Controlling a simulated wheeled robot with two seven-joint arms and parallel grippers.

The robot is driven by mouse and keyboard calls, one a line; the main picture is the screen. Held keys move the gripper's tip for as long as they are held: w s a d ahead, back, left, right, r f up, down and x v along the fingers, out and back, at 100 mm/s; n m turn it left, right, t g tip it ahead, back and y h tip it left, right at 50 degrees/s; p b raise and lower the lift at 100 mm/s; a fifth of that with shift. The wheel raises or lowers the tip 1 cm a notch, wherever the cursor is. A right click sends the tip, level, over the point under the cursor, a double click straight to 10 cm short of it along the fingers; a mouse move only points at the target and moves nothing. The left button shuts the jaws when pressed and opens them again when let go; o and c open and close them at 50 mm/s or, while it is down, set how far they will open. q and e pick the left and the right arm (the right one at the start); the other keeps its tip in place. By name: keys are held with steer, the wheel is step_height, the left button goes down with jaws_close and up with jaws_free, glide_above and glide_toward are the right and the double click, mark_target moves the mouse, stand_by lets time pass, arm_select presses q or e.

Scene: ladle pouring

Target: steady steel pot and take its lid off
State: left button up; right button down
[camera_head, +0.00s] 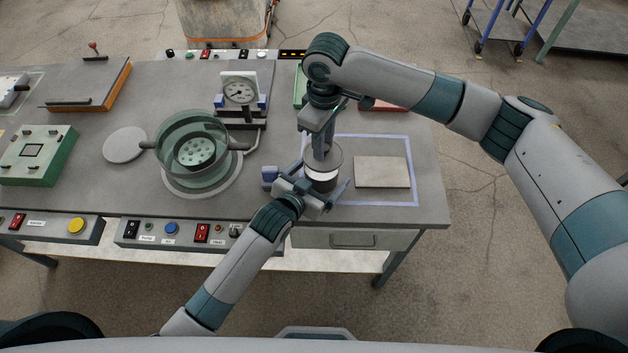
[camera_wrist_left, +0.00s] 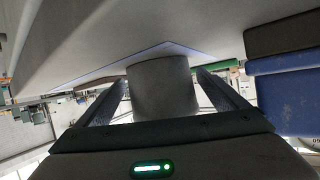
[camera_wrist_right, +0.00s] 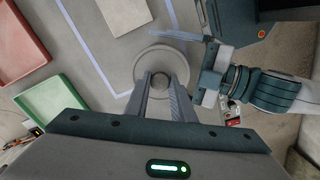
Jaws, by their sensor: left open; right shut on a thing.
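The steel pot (camera_head: 321,182), a small cylinder, stands inside the blue outlined area at the table's right. It also shows in the left wrist view (camera_wrist_left: 162,88), between the fingers. Its round grey lid (camera_head: 334,158) is at its top; I cannot tell whether a gap lies between them. My right gripper (camera_head: 322,146) points down from above, shut on the lid's knob; the lid (camera_wrist_right: 178,62) shows around the fingertips in the right wrist view. My left gripper (camera_head: 306,188) is open, its fingers on either side of the pot, contact unclear.
A square plate (camera_head: 382,172) lies just right of the pot. A glass vessel (camera_head: 192,143) and a dial gauge (camera_head: 240,92) stand to the left. Green (camera_wrist_right: 52,102) and red trays (camera_wrist_right: 18,40) lie behind. Switch panels line the front edge.

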arm_select(q)
steer(key=b+v, duration=0.2)
steer(key=v, duration=1)
steer(key=shift+f, duration=0.15)
arm_select(e)
step_height(320, 180, down, 2)
steer(key=shift+f, duration=0.15)
arm_select(q)
steer(key=shift+a, duration=0.1)
